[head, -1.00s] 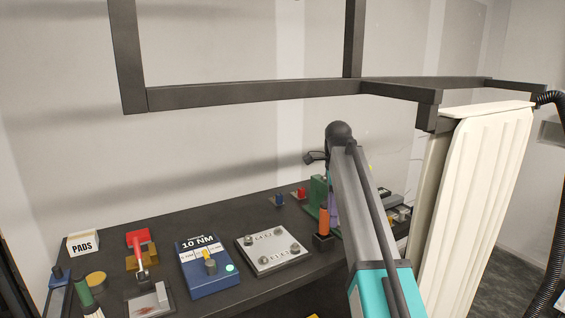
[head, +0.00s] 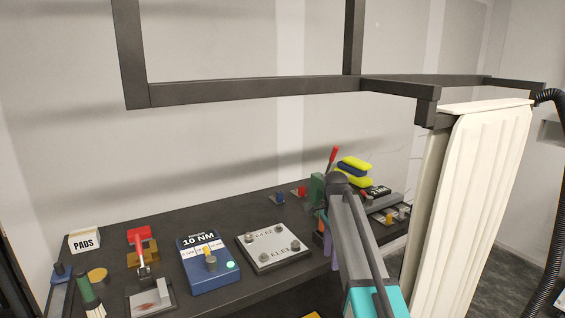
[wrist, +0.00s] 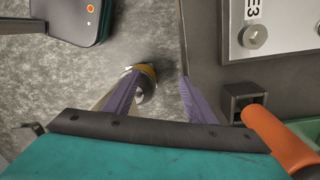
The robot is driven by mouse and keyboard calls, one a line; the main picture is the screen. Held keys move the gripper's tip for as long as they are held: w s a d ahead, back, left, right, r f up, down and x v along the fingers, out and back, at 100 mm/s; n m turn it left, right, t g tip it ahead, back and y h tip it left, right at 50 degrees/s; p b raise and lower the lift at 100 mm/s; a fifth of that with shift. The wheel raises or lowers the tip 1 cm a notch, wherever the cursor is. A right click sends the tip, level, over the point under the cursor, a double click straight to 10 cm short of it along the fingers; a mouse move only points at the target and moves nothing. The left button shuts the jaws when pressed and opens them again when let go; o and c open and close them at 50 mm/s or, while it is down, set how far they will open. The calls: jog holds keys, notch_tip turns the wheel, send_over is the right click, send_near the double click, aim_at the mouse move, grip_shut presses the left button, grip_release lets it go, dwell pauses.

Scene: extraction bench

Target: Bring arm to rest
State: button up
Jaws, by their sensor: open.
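My gripper (wrist: 160,80) is open, its two purple fingers apart in the wrist view. It points down past the front edge of the dark bench (wrist: 206,78), over the grey floor (wrist: 65,88). A round part with a yellow band (wrist: 147,76) shows between the fingers; I cannot tell what it is or how far below it lies. In the head view my arm runs up from the bottom right, its elbow in front of the bench's right part. Only a bit of purple finger shows beside it; the rest of the gripper is hidden.
An orange handle (wrist: 278,138) and a black square holder (wrist: 240,98) are close to my gripper's right. A metal plate with knobs (head: 272,246), a blue 10 NM box (head: 207,264) and a PADS box (head: 84,241) stand on the bench. A cream panel (head: 478,195) rises at right.

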jog(key=s+f+n+g+b, duration=0.1)
jog(key=s+f+n, duration=0.2)
jog(key=s+f, duration=0.55)
jog(key=s+f+n+g, duration=0.1)
jog(key=s+f+n, duration=0.15)
jog(key=f, duration=1.15)
jog(key=s+f+n+b, duration=0.1)
jog(key=s+f+n, duration=0.1)
jog(key=s+f, duration=0.7)
jog(key=s+f+n+g, duration=0.1)
jog(key=s+f+n, duration=0.3)
jog(key=s+f, duration=0.6)
jog(key=s+d+f+n+g+b, duration=0.1)
jog(key=s+f+n, duration=0.3)
jog(key=s+f, duration=0.7)
jog(key=s+g, duration=0.1)
jog(key=s, duration=0.6)
jog(key=shift+n, duration=0.25)
